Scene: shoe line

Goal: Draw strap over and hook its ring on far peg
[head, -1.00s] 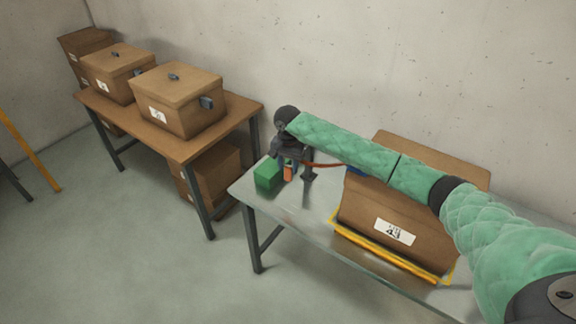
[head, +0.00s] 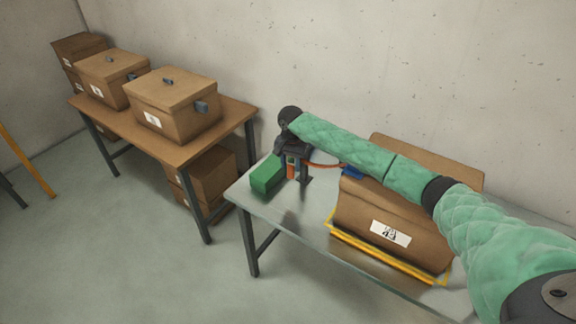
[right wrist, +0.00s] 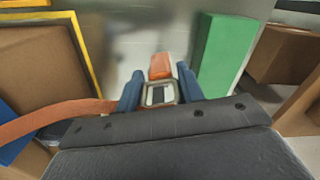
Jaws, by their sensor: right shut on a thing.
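My right gripper (head: 291,165) hangs above the left part of the grey table, at the end of my green-sleeved arm. In the right wrist view its blue fingers (right wrist: 160,92) are shut on a square metal ring (right wrist: 158,94) with an orange tab (right wrist: 160,66) beyond it. The orange strap (head: 325,166) runs from the ring to a blue piece (head: 352,172) at the brown box (head: 365,215); it also shows in the wrist view (right wrist: 60,115). My left gripper is out of view.
A green block (head: 266,174) sits left of the gripper on the grey table (head: 270,203). A yellow frame (head: 385,258) edges the box's base. A brown table (head: 180,150) with several boxes stands at the left. The grey table's front left is clear.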

